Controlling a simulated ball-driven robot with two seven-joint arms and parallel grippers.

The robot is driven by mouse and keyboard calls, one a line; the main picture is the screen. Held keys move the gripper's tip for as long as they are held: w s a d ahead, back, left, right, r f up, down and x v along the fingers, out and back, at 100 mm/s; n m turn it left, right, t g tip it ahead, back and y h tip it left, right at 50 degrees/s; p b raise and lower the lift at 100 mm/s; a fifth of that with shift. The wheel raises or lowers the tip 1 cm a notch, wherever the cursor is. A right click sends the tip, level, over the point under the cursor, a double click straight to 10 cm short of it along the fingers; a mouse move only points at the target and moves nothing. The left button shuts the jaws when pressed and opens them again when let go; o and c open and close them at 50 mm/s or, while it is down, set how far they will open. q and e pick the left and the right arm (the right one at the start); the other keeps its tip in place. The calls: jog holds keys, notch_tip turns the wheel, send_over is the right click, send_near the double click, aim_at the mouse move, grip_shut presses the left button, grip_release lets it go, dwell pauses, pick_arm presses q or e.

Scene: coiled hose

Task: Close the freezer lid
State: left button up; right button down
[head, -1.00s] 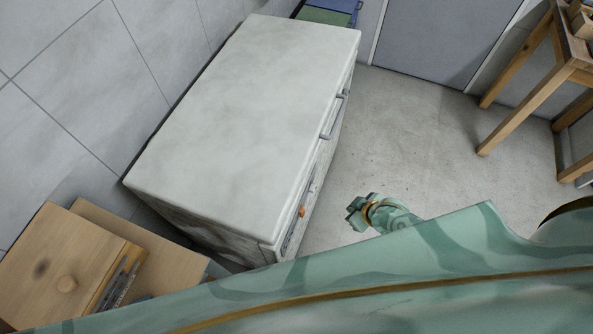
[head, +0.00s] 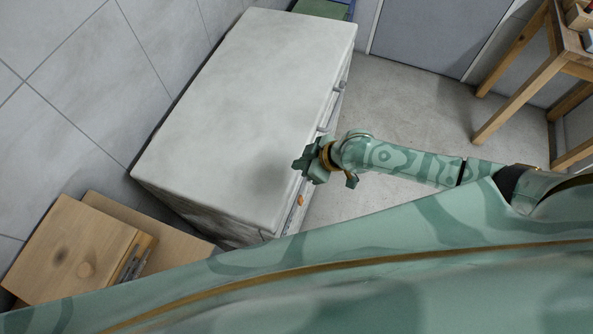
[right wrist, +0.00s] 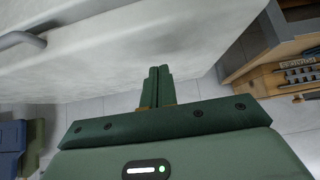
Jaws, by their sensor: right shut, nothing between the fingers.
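The white chest freezer's lid (head: 245,95) lies flat over the body in the head view, with no gap that I can see along its front edge. The freezer's grey handle (head: 328,118) is on the front side and also shows in the right wrist view (right wrist: 22,38). My right gripper (head: 298,164) is shut and empty, over the lid's front edge near its near end. Its fingertips also show in the right wrist view (right wrist: 158,70), close to the pale freezer surface. I cannot tell whether they touch it. My left gripper is out of view.
A wooden cabinet (head: 60,245) with a round knob stands at the lower left, near the freezer's near end. A tiled wall (head: 100,80) runs behind the freezer. A wooden table (head: 515,95) stands at the right. The floor (head: 400,110) between freezer and table is clear.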

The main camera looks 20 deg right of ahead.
jog(key=f, duration=0.3)
jog(key=a+f+b, duration=0.1)
jog(key=shift+w+f, duration=0.2)
jog(key=shift+w, duration=0.2)
jog(key=shift+f, duration=0.7)
jog(key=f+b, duration=0.3)
jog(key=shift+s+d+f, duration=0.2)
jog(key=shift+s+d, duration=0.1)
jog(key=shift+d, duration=0.1)
jog(key=p+v, duration=0.3)
jog(key=v, duration=1.3)
